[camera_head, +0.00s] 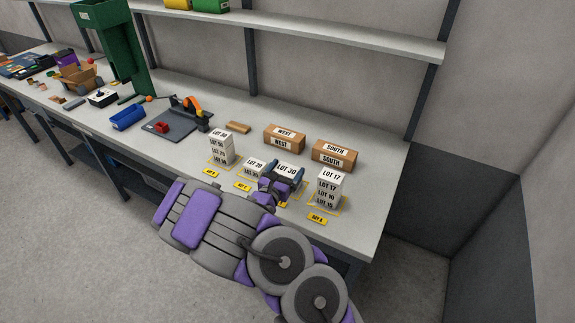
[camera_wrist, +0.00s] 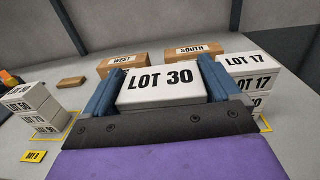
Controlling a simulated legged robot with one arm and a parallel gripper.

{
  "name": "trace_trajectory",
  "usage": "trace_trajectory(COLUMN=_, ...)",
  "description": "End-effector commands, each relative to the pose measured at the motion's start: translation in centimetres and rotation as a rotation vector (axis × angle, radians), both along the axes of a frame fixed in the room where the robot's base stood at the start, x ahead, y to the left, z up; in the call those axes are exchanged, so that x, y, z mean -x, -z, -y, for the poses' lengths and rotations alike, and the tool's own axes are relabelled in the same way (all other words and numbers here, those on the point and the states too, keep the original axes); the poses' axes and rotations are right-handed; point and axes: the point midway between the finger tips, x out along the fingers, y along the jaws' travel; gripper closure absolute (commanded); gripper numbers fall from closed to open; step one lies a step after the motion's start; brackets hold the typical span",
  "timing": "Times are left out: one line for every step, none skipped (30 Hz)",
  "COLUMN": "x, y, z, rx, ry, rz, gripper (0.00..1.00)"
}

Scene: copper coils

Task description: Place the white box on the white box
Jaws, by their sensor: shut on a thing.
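My gripper (camera_head: 283,180) is shut on a white box marked LOT 30 (camera_head: 287,170), which also fills the middle of the wrist view (camera_wrist: 163,84) between the two blue fingers. Whether the box touches anything below is hidden by my gripper. A white LOT 20 box (camera_head: 255,166) sits just left of my gripper in the head view, above a yellow label. A stack of white boxes (camera_head: 221,148) stands further left. Another stack with LOT 17 on top (camera_head: 328,188) stands to the right, and its LOT 17 box shows in the wrist view (camera_wrist: 248,64).
Brown boxes marked WEST (camera_head: 284,139) and SOUTH (camera_head: 334,155) stand behind the white boxes. A small brown block (camera_head: 237,127) lies behind the left stack. A dark mat (camera_head: 178,125) with an orange tool is further left. A shelf (camera_head: 330,32) runs above the bench.

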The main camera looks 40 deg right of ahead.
Motion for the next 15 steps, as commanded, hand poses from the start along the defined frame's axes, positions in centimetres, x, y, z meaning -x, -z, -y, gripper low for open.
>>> trace_trajectory(x=-0.8, y=0.1, z=0.9, rx=0.0, ry=0.004, rz=0.009, gripper=0.47)
trace_trajectory(x=-1.4, y=0.3, z=1.3, rx=-0.002, ry=0.004, rz=0.009, gripper=0.47)
trace_trajectory(x=-2.0, y=0.4, z=1.9, rx=-0.001, ry=0.005, rz=0.008, gripper=0.47)
trace_trajectory(x=-2.5, y=0.4, z=2.4, rx=0.001, ry=0.005, rz=0.008, gripper=0.47)
trace_trajectory(x=-3.0, y=0.4, z=2.7, rx=0.0, ry=0.004, rz=0.007, gripper=0.47)
trace_trajectory(x=-3.7, y=0.5, z=3.2, rx=-0.002, ry=0.003, rz=0.008, gripper=0.47)
trace_trajectory(x=-4.1, y=0.6, z=3.6, rx=-0.001, ry=0.003, rz=0.008, gripper=0.47)
trace_trajectory(x=-4.4, y=0.5, z=3.9, rx=0.001, ry=0.003, rz=0.007, gripper=0.47)
trace_trajectory(x=-4.8, y=0.6, z=4.2, rx=0.002, ry=0.002, rz=0.005, gripper=0.47)
trace_trajectory(x=-5.1, y=0.6, z=4.4, rx=0.001, ry=0.001, rz=0.005, gripper=0.47)
trace_trajectory(x=-5.4, y=0.6, z=4.6, rx=0.001, ry=0.0, rz=0.004, gripper=0.47)
trace_trajectory(x=-5.7, y=0.6, z=4.7, rx=0.002, ry=-0.001, rz=0.005, gripper=0.47)
trace_trajectory(x=-5.8, y=0.6, z=4.9, rx=0.002, ry=-0.001, rz=0.005, gripper=0.47)
trace_trajectory(x=-5.9, y=0.6, z=5.0, rx=0.002, ry=0.0, rz=0.005, gripper=0.47)
trace_trajectory(x=-6.0, y=0.6, z=5.2, rx=0.002, ry=0.0, rz=0.004, gripper=0.47)
